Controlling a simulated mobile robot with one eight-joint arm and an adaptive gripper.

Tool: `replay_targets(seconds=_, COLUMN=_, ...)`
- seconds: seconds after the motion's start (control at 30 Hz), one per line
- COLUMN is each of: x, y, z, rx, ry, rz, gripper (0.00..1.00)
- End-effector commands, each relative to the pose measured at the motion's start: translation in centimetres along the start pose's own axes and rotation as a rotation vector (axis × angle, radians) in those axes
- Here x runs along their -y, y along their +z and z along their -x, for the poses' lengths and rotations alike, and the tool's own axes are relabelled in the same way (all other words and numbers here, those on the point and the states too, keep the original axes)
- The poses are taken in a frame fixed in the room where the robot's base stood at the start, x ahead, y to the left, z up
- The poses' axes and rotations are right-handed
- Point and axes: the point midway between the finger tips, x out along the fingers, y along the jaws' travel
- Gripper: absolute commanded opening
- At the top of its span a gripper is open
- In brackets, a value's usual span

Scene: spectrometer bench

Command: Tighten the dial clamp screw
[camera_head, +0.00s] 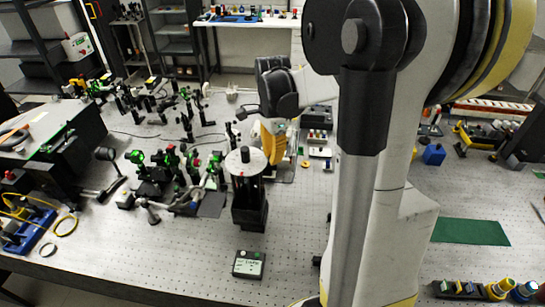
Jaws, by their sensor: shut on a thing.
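The instrument with the pale round dial (245,160) on top is a black column on a dark block base (249,213). It stands upright on the perforated bench, left of my large arm links. My wrist comes down behind its right side, and my gripper (267,163) is close against the column just below the dial. The gripper is small here and partly hidden by the dial and column. It is shut on a small part at the column, where the dial clamp screw sits. The screw itself is too small and covered to make out.
A black box with a pale label (249,264) lies in front of the instrument. Several green and black optics mounts (165,165) crowd the bench to the left. Small boxes (319,137) stand behind at the right. A green mat (470,232) lies right. The front centre-left bench is clear.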

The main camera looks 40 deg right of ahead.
Motion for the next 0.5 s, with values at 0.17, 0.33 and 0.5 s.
replay_targets(seconds=0.17, x=-0.02, y=-0.06, z=-0.04, rx=-0.001, ry=0.0, rz=-0.132, gripper=0.0)
replay_targets(seconds=0.33, x=-0.04, y=-0.06, z=-0.03, rx=-0.001, ry=0.0, rz=-0.229, gripper=0.0)
replay_targets(seconds=0.5, x=-0.06, y=-0.06, z=-0.01, rx=-0.001, ry=0.0, rz=-0.29, gripper=0.0)
